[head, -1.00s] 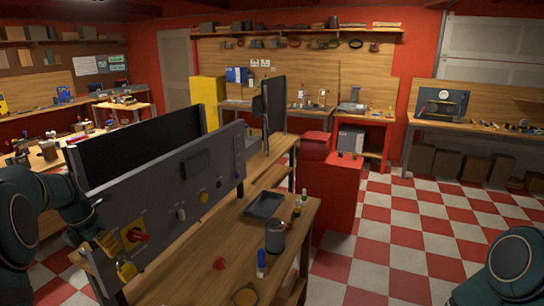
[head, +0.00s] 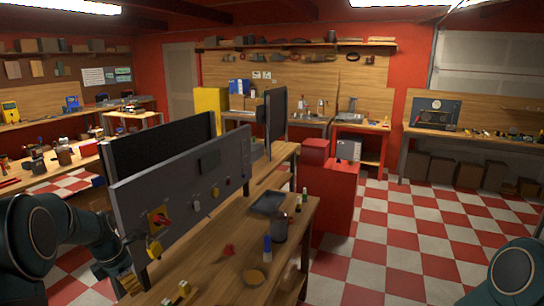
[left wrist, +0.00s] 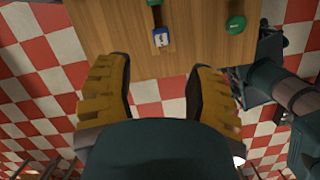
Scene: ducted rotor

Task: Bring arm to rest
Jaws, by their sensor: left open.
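My left arm comes in from the left in the head view. Its gripper (head: 130,284) with yellow ridged fingers is low at the left, in front of the grey panel (head: 185,195) and beside the wooden bench (head: 225,275). In the left wrist view the gripper (left wrist: 160,78) is open, its two fingers wide apart with nothing between them. The bench edge (left wrist: 190,60) lies beyond the fingertips. Part of my right arm (head: 515,275) shows at the lower right; its gripper is out of view.
On the bench stand a dark tray (head: 269,202), a grey canister (head: 280,227), a blue-capped bottle (head: 267,248) and a small red part (head: 229,250). A red cabinet (head: 328,195) stands behind. The checkered floor (head: 400,235) at right is open.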

